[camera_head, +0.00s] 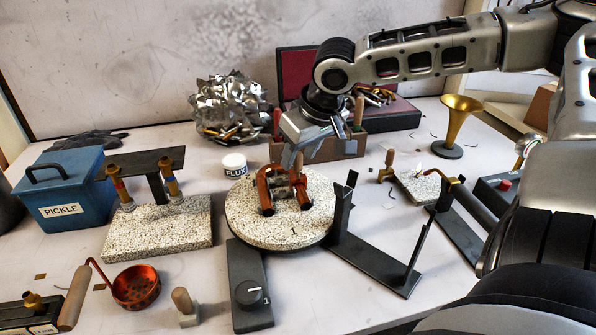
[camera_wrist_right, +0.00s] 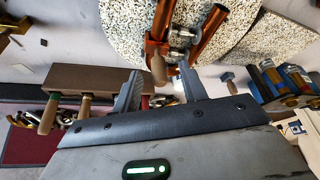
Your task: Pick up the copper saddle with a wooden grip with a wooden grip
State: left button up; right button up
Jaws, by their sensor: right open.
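Copper tubes (camera_head: 266,190) stand on the round speckled turntable (camera_head: 245,220) in the head view, with grey metal clamp parts around them. My right gripper (camera_head: 292,158) is over the turntable, pointing down. My left gripper is out of view.
A wooden rack (camera_head: 335,148) with upright handles stands behind the turntable. A speckled block (camera_head: 160,226) with two copper posts is left, near the blue pickle box (camera_head: 62,190). A dark V-bracket stand (camera_head: 375,262) is close on the right. A white flux jar (camera_head: 234,165) stands back left.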

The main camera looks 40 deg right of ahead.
aim_at(298, 172)
jog(key=x, duration=0.2)
jog(key=shift+w+f, duration=0.1)
jog(key=shift+f, duration=0.3)
grip_shut()
jog(key=shift+r, duration=0.2)
